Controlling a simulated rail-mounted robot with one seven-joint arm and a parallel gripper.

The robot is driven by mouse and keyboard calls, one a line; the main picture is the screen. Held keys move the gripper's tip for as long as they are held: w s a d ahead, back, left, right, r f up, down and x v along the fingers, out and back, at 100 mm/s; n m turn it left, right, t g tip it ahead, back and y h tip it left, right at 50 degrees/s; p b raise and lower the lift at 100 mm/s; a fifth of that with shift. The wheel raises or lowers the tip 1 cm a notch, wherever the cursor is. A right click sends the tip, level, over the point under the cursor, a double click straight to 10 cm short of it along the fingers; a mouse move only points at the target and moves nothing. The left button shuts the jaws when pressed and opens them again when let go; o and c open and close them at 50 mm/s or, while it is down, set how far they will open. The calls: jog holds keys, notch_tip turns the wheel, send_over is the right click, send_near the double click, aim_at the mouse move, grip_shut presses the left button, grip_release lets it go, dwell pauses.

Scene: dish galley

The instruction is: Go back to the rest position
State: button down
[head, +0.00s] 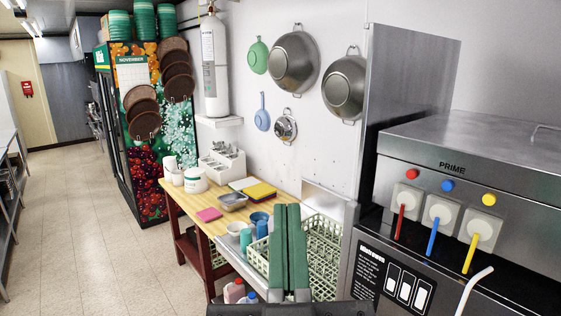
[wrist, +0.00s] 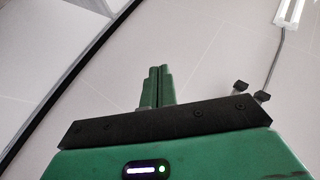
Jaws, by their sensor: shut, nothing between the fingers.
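My gripper (head: 289,210) points upward in the lower middle of the head view. Its two green fingers are shut together with nothing between them. It stands in front of a green dish rack (head: 322,232) and hides part of it. In the wrist view my gripper (wrist: 157,72) also shows shut and empty, against the pale ceiling panels (wrist: 215,45).
A steel drink machine (head: 460,180) stands close on the right. Pans hang on the wall. The tiled floor (head: 70,220) at left is clear.

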jog(key=shift+m+t, duration=0.3)
jog(key=shift+m, duration=0.2)
jog(key=s, duration=0.3)
jog(key=s+a, duration=0.1)
jog(key=shift+s+r, duration=0.3)
jog(key=shift+r, duration=0.1)
